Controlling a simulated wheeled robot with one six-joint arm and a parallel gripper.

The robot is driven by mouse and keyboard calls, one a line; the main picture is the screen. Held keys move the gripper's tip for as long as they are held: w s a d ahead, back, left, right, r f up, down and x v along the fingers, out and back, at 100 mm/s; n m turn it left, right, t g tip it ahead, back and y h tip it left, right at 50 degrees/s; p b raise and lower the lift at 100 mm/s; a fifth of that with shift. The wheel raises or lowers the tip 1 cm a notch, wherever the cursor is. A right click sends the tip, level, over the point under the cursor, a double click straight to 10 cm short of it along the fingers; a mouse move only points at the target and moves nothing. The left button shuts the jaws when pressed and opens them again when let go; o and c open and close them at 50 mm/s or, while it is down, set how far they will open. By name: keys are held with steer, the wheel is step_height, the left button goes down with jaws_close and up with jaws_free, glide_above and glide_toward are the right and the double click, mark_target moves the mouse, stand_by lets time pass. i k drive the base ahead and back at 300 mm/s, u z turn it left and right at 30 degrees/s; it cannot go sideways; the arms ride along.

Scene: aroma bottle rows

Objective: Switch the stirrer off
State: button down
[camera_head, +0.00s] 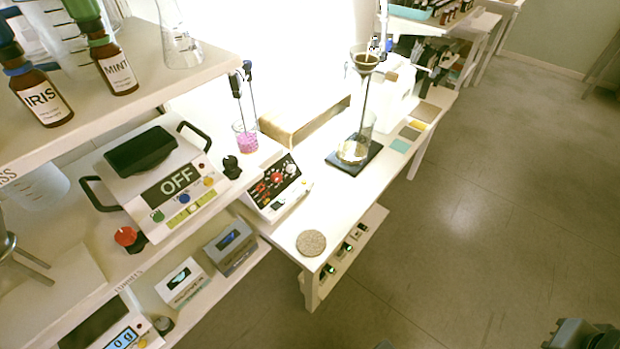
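A white bench device (172,186) with a dark square top plate, black side handles and a display reading "OFF" stands on the left shelf. Its front has green, blue and orange buttons, and a red-topped black knob (127,238) stands by its front left corner. A second white device (276,188) with a dark panel and red and pale knobs sits to its right. A beaker with pink contents (245,138) stands behind that, with two dark-topped rods in it. No label tells me which device is the stirrer. My gripper's fingers do not show.
Brown IRIS (40,95) and MINT (117,72) bottles stand on the upper left shelf. A tall funnel stand (365,110) is on the white table. A round cork-like mat (311,243) lies near the table's front. A dark mechanical part cuts into the bottom right corner. Floor at right is clear.

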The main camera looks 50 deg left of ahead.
mark_target(279, 203)
steer(key=z, duration=0.05)
steer(key=i, duration=0.65)
steer(key=u, duration=3.65)
steer(key=i, duration=0.5)
